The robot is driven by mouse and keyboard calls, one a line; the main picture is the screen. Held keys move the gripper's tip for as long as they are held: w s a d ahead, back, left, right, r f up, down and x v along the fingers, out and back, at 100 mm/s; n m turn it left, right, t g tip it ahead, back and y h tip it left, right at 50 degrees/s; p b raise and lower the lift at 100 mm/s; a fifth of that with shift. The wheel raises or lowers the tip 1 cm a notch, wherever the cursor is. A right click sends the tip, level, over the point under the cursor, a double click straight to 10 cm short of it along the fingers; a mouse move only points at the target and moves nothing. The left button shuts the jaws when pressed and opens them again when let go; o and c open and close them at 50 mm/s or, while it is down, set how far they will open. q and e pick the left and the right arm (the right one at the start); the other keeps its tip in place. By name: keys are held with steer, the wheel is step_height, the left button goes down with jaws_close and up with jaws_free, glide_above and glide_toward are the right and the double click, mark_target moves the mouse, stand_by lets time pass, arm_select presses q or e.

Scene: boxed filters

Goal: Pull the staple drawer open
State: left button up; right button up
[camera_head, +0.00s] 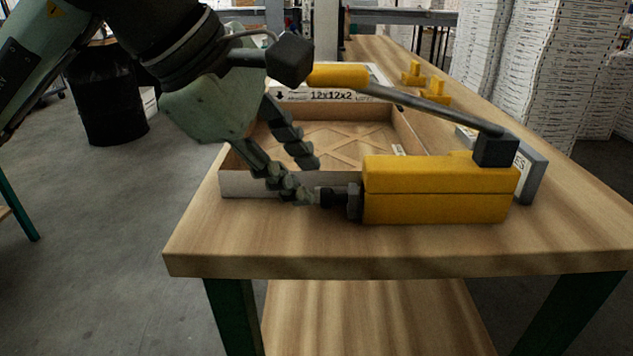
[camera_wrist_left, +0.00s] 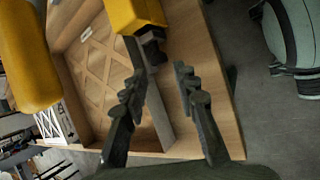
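A yellow staple tool (camera_head: 437,190) lies on the wooden table, with a long lever and yellow grip above it. A dark knob (camera_head: 353,199) on a short stem sticks out of its left end; I take this to be the staple drawer's handle. The drawer itself does not show as pulled out. My left gripper (camera_head: 309,180) is at the stem's tip, its lower finger close to it; I cannot tell if they touch. In the left wrist view the gripper (camera_wrist_left: 160,76) is open and empty, with the dark knob (camera_wrist_left: 151,52) just beyond its fingertips. My right gripper is not in view.
An open box frame with a lattice filter (camera_head: 330,143) lies behind the tool. A grey box (camera_head: 531,172) stands at its right end. The yellow lever grip (camera_head: 338,75) hangs above, near my left wrist. The table (camera_head: 400,248) is clear in front.

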mark_target(320, 196)
arm_select(q)
steer(key=shift+x, duration=1.95)
jaws_close()
